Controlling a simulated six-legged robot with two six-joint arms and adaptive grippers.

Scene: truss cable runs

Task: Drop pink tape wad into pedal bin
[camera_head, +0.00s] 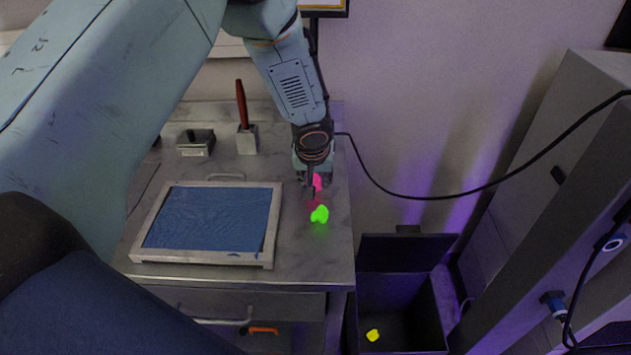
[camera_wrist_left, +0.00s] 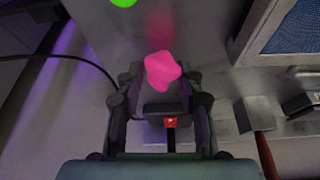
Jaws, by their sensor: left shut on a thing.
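The pink tape wad (camera_head: 317,181) is a small bright lump at the right part of the grey countertop. My left gripper (camera_head: 311,184) points down over the counter and is shut on the wad, partly hiding it in the head view. In the left wrist view the wad (camera_wrist_left: 162,70) sits between the fingertips of the gripper (camera_wrist_left: 160,85). A pink glow falls on the counter beside it; I cannot tell how high the wad is. The pedal bin (camera_head: 441,312) is dark and stands on the floor right of the counter, lid up, with a yellow wad (camera_head: 373,335) inside. My right gripper is not in view.
A green wad (camera_head: 319,214) lies on the counter close to the gripper. A blue framed panel (camera_head: 210,218) lies to the left. A red-handled brush (camera_head: 242,104) in a holder stands behind. A black cable (camera_head: 430,196) hangs across to a grey cabinet (camera_head: 545,130) at right.

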